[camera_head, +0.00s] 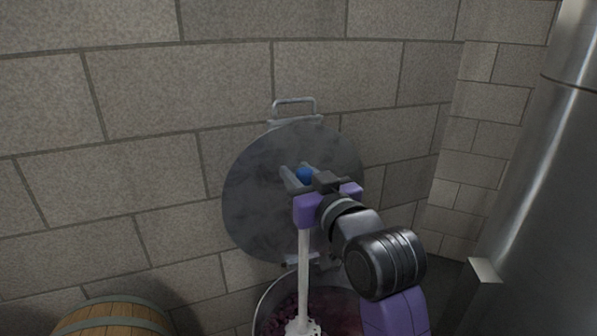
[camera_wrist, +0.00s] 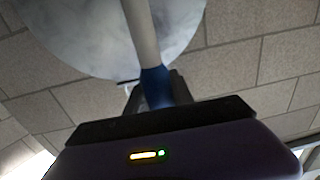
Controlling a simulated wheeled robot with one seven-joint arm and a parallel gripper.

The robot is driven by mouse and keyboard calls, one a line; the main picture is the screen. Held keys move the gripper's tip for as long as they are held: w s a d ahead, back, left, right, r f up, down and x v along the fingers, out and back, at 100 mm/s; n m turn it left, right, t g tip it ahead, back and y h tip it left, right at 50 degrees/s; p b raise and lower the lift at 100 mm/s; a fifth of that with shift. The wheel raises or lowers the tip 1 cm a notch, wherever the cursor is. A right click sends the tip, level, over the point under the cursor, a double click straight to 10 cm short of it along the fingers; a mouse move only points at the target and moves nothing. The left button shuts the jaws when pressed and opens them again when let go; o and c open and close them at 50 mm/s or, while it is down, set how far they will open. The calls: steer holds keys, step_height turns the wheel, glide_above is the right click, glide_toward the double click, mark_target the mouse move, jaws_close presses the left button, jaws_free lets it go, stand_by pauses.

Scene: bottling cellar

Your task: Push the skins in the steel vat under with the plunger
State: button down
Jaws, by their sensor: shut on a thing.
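The steel vat (camera_head: 262,305) stands at the bottom centre of the head view, its round lid (camera_head: 255,195) tipped up open against the wall. Dark purple-red skins (camera_head: 340,308) show inside it. The plunger (camera_head: 304,270) has a pale shaft, a blue grip and a white perforated head. It hangs upright, with its head at the vat's mouth; I cannot tell whether the head touches the skins. My gripper (camera_head: 297,178) is shut on the plunger's blue grip above the vat. In the wrist view the blue grip (camera_wrist: 156,88) sits between the fingers.
A wooden barrel (camera_head: 115,318) stands at the bottom left. A tall steel tank (camera_head: 545,190) fills the right side. A block wall (camera_head: 180,80) lies close behind the vat, and the lid with its handle (camera_head: 294,103) rises behind my gripper.

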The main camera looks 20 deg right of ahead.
step_height(320, 180, down, 7)
steer(key=b, duration=0.4)
stand_by(0.5)
steer(key=shift+r, duration=0.1)
stand_by(0.4)
step_height(320, 180, up, 12)
steer(key=p, duration=1.1)
step_height(320, 180, up, 9)
steer(key=p, duration=0.7)
steer(key=shift+p, duration=0.35)
